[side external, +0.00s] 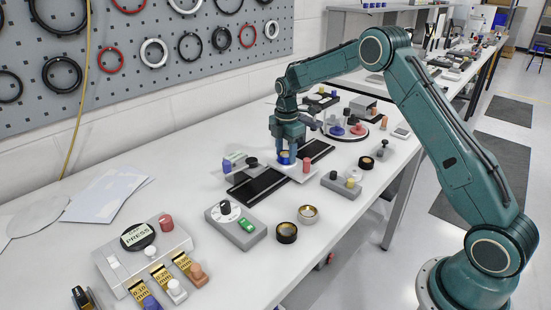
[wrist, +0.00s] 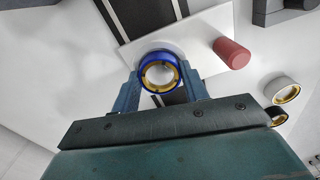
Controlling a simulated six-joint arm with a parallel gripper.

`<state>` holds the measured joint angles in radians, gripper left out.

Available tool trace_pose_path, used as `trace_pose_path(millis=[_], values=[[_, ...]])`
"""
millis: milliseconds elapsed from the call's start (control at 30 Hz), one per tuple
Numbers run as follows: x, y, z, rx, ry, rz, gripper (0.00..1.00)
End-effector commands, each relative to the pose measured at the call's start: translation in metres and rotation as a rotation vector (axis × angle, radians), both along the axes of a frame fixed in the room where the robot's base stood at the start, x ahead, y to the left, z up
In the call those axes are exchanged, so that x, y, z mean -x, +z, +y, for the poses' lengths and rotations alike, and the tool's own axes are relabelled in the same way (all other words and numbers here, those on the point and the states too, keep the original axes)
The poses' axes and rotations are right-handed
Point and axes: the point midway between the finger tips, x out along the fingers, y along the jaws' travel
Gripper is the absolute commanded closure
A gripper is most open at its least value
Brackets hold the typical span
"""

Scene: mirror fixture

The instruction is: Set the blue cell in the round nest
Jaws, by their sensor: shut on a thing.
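The blue cell (wrist: 160,55), a short blue ring with a gold inner rim, is between the two fingers of my gripper (wrist: 160,80) in the wrist view. My gripper is shut on its sides. In the side view my gripper (side external: 287,154) points down, with the blue cell (side external: 286,161) at its fingertips over a white plate (side external: 302,175). The wrist view also shows the white plate (wrist: 195,45) around and behind the cell. The round nest is not clearly visible; the cell and fingers hide what is under them. I cannot tell whether the cell touches the plate.
A red knob (side external: 306,165) stands on the plate close to my gripper. A black rail (side external: 262,187) runs under the plate. A grey box with a green switch (side external: 240,228) and two loose rings (side external: 287,232) are in front.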

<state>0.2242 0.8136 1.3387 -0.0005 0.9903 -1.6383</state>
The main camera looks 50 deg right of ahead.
Motion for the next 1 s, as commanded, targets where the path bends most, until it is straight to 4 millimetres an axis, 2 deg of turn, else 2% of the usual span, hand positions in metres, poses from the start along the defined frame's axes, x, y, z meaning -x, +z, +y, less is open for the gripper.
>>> trace_pose_path(millis=[300, 333, 433, 633, 733, 1000], values=[[0.0, -0.0043, 0.0, 0.0, 0.0, 0.0, 0.8], [-0.0001, -0.0041, 0.0, 0.0, 0.0, -0.001, 0.5], [-0.0001, -0.0042, 0.0, 0.0, 0.0, -0.001, 0.3], [0.0, -0.0042, 0.0, 0.0, 0.0, 0.0, 0.3], [0.0001, -0.0043, 0.0, 0.0, 0.0, 0.0, 0.13], [0.0, -0.004, 0.0, 0.0, 0.0, 0.0, 0.12]])
